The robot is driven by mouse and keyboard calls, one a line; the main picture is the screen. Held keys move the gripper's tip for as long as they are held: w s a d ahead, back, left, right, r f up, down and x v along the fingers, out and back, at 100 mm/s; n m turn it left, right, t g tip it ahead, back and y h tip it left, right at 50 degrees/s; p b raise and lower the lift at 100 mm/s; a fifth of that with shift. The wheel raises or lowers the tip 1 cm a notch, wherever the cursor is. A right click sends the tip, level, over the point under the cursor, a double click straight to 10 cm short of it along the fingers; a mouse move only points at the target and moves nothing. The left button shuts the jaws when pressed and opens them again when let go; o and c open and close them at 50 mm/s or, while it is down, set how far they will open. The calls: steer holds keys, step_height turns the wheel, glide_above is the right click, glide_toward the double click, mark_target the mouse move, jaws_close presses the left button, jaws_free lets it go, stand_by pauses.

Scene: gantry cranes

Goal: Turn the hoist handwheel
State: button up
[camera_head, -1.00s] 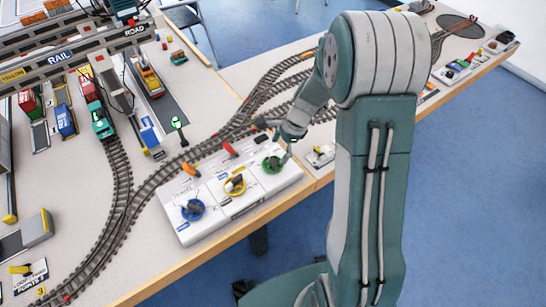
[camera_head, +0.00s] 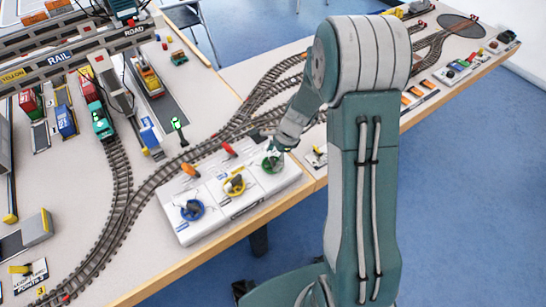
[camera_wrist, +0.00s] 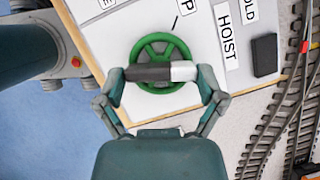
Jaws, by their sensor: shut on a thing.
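The green hoist handwheel (camera_wrist: 157,37) lies on a white panel beside the printed word HOIST in the wrist view. In the head view the same green wheel (camera_head: 272,165) is at the panel's right end. My gripper (camera_wrist: 160,73) is over the wheel's near side, with its fingers closed in from both sides. It is shut on the handwheel; a dark and white piece between the fingers covers part of the rim. In the head view my gripper (camera_head: 277,149) comes down onto the wheel from above right and hides part of it.
A yellow wheel (camera_head: 234,185) and a blue wheel (camera_head: 192,210) stand left of the green one. An orange lever (camera_head: 190,170) and a red lever (camera_head: 229,150) rise behind them. A dark block (camera_wrist: 264,55) and model track (camera_wrist: 270,135) lie right of the wheel in the wrist view.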

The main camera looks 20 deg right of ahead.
steer(key=shift+w, duration=0.1)
steer(key=n+g, duration=0.1)
steer(key=n, duration=0.2)
steer(key=n+g, duration=0.1)
steer(key=n, duration=0.2)
steer(key=shift+w+a+r+n+g+h, duration=0.1)
steer(key=shift+w+n+g+h, duration=0.05)
steer(key=shift+n+g+h, duration=0.2)
steer(key=n+g+h, duration=0.1)
steer(key=n, duration=0.3)
steer(key=shift+a, duration=0.1)
steer(key=shift+n+g+h, duration=0.25)
steer(key=shift+n+h, duration=0.2)
steer(key=shift+n, duration=1)
steer(key=o, duration=0.8)
steer(key=shift+a, duration=0.1)
steer(key=v, duration=1.1)
steer(key=shift+w+r, duration=0.15)
steer(key=shift+r, duration=0.25)
